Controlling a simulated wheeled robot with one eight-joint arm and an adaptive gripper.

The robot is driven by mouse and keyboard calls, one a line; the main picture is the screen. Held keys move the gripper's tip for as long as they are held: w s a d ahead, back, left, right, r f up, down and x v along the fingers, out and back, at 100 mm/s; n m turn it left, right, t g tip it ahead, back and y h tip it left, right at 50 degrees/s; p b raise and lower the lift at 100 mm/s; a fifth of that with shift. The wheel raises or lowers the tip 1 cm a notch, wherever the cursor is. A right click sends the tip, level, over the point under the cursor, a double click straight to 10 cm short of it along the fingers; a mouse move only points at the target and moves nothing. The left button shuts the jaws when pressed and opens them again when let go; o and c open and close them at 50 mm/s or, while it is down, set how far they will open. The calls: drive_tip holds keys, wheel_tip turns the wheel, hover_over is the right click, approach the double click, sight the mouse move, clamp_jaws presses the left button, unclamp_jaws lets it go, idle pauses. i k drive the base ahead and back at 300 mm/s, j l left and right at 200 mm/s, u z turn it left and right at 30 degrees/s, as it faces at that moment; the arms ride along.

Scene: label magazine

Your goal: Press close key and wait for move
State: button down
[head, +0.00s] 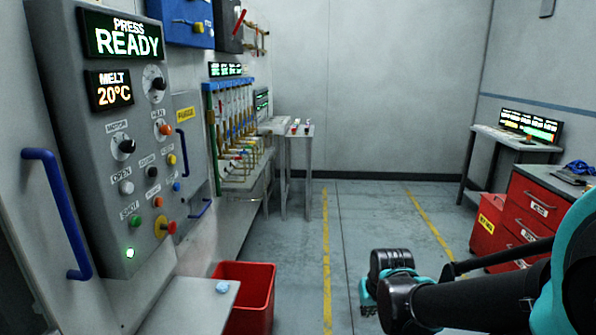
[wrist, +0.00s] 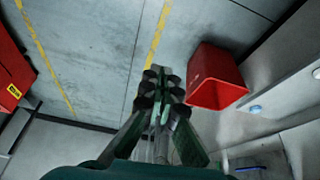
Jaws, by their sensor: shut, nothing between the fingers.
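The grey control panel (head: 100,150) stands at the left of the head view. Its displays read PRESS READY (head: 123,39) and MELT 20°C (head: 109,90). Below are knobs and several coloured keys, among them a white key (head: 126,187) by the label OPEN and a green key (head: 135,219) by SHOT. Other key labels are too small to read surely, so I cannot tell which is the close key. My gripper (head: 368,298) is low over the floor, well right of the panel and touching nothing. In the wrist view its fingers (wrist: 165,88) are together and empty.
A red bin (head: 250,290) stands on the floor beside a grey shelf (head: 190,305) with a pale blue piece (head: 222,287). Blue handles (head: 58,215) stick out at the left. A red drawer cabinet (head: 535,210) stands right. The middle floor is clear.

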sight(153, 171)
drive_tip(key=u, duration=1.45)
